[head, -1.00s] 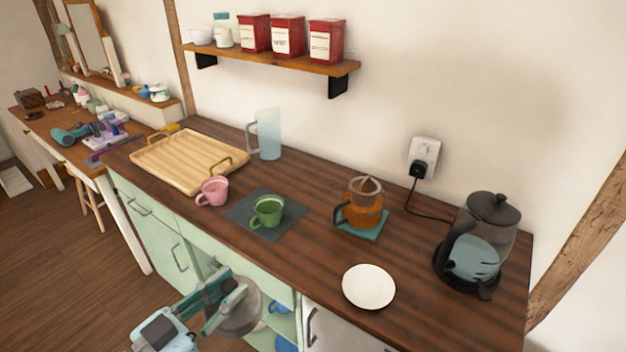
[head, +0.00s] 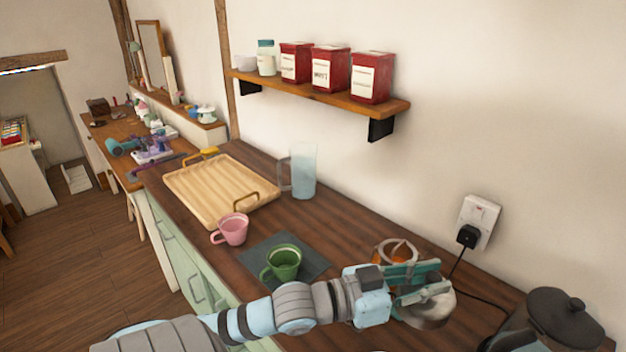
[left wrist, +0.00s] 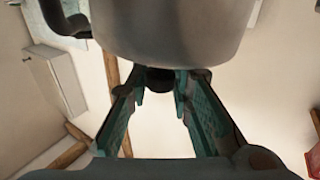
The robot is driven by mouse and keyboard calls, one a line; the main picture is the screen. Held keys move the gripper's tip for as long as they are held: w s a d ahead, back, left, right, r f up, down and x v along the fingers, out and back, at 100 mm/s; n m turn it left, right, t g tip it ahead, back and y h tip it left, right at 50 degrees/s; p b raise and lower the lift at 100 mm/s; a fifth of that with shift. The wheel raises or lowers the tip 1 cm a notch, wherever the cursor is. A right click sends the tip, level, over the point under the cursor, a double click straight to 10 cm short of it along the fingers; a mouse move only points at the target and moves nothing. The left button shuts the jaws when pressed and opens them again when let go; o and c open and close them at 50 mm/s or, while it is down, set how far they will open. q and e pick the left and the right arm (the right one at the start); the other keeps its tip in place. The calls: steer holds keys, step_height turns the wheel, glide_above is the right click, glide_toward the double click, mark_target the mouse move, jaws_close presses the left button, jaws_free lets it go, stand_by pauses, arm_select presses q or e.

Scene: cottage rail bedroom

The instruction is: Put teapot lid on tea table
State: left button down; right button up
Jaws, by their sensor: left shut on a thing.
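A dark knob (left wrist: 160,80) shows between the fingertips of the left gripper (left wrist: 160,88). I cannot tell which surface is the tea table. My right gripper is not in view.
On the counter (head: 335,240) stand a wooden tray (head: 215,190), a pink cup (head: 232,230), a green cup (head: 284,263) on a dark mat, a pitcher (head: 303,172) and a black-lidded kettle (head: 560,318). A shelf with red tins (head: 330,70) is above. Floor is free at left.

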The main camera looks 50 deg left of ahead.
arm_select(q)
steer(key=w+a+r+n+t+y+b, duration=0.15)
steer(key=w+a+r+n+y, duration=0.3)
steer(key=w+a, duration=0.55)
steer(key=w+a+r+n+y+b, duration=0.4)
steer(key=w+a, duration=0.3)
steer(key=a, duration=0.8)
steer(key=shift+m+y, duration=0.65)
steer(key=shift+m, duration=0.1)
step_height(320, 180, down, 20)
steer(key=b, duration=0.3)
steer(key=shift+s+d+r, duration=0.1)
steer(key=shift+r, duration=0.1)
steer(key=shift+f+b, duration=0.25)
steer(key=shift+b, duration=0.15)
steer(key=shift+f, duration=0.25)
steer(key=c, duration=1.4)
jaws_free()
steer(key=shift+f, duration=0.1)
steer(key=shift+c, duration=0.2)
